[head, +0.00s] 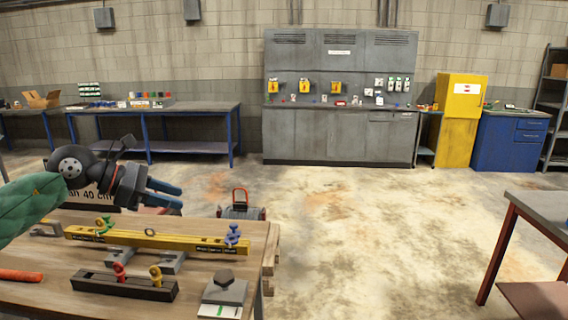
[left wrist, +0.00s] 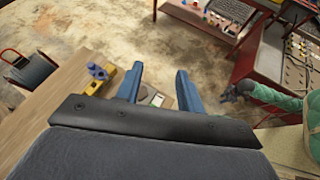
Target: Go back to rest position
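My left gripper (head: 180,197) is in the air above the back part of the wooden bench, its blue fingers pointing right. In the left wrist view the two blue fingers (left wrist: 158,80) stand apart with nothing between them, so it is open and empty. My right gripper (left wrist: 236,93) shows small and dark at the right of the left wrist view, at the end of a green-sleeved arm. I cannot tell whether its fingers are open or shut. The right gripper does not show in the head view.
The wooden bench (head: 60,255) carries a yellow rail (head: 150,238), a dark block (head: 125,286) with red and yellow pegs, and a grey block (head: 225,290). A red-legged table (head: 540,210) is at right. The floor between is clear.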

